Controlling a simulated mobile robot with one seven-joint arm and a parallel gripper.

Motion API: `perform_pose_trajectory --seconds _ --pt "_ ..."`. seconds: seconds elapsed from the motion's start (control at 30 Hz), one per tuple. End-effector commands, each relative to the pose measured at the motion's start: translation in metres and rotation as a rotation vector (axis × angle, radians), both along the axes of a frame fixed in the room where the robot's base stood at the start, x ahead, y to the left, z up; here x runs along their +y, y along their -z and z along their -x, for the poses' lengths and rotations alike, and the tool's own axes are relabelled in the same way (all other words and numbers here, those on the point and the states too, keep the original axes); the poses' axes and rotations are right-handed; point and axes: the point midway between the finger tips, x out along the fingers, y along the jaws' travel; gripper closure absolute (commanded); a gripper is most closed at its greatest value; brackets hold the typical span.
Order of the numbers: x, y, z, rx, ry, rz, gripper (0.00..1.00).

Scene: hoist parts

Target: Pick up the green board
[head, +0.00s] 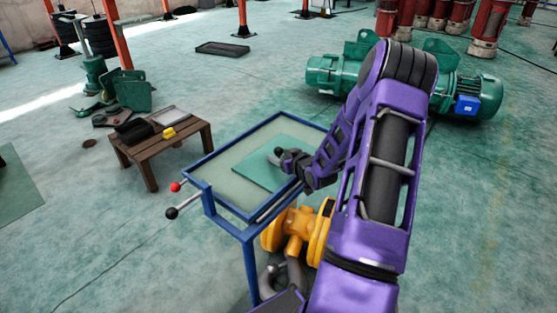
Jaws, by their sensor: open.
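A flat green board (249,171) lies on the top of a blue-framed table (196,172), toward its right side. My gripper (276,156) is over the board's upper right part, at the end of my purple arm. It is open, and I see nothing held in it. I cannot tell whether its fingers touch the board or hover just above it. My gripper and forearm hide the board's right part.
Red and black knobbed levers (173,200) stick out at the table's left corner. A low wooden table (150,153) with small items stands left. A large green hoist motor (478,96) lies behind my arm.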

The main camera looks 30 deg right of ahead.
Motion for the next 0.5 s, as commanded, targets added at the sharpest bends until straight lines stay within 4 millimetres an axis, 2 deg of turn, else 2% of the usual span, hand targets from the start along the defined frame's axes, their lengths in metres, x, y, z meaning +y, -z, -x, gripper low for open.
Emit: perform_pose_trajectory --seconds 0.1,0.13,0.4,0.47,0.5 --pt "-0.0001 -0.0002 0.0002 0.0 0.0 0.0 0.36" --pt "-0.0001 -0.0002 0.0002 0.0 0.0 0.0 0.4" --pt "-0.0002 -0.0004 0.0005 0.0 0.0 0.001 0.88" --pt "-0.0002 -0.0004 0.0005 0.0 0.0 0.001 0.99" --pt "-0.0002 -0.0005 0.0005 0.0 0.0 0.001 1.0"
